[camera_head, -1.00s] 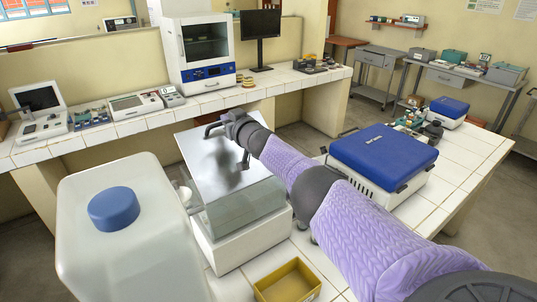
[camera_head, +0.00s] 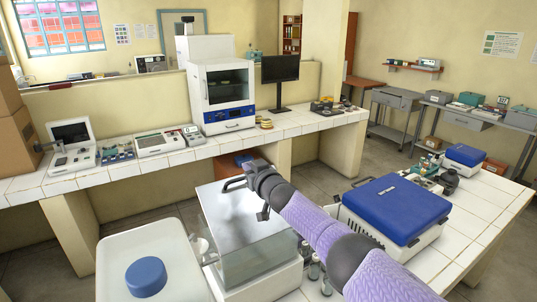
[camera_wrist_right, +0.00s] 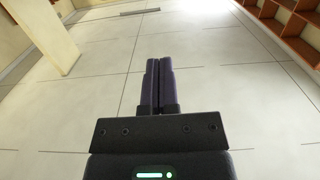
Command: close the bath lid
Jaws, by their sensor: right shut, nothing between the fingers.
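The bath (camera_head: 262,262) is a white box with clear walls, standing in the lower middle of the head view. Its grey metal lid (camera_head: 228,218) spreads over the top; I cannot tell whether it sits fully down. My right gripper (camera_head: 231,184) is over the far part of the lid in the head view, fingers to the left. I cannot tell whether it touches the lid. In the right wrist view its two dark fingers (camera_wrist_right: 157,85) are together with nothing between them. The wrist and forearm hide part of the lid's right side. My left gripper is not in view.
A white container with a blue cap (camera_head: 146,277) stands left of the bath. A blue-lidded box (camera_head: 397,207) is right of my arm, with small bottles (camera_head: 314,268) near the bath. A long tiled bench (camera_head: 165,160) runs behind. The right wrist view faces open floor (camera_wrist_right: 220,85).

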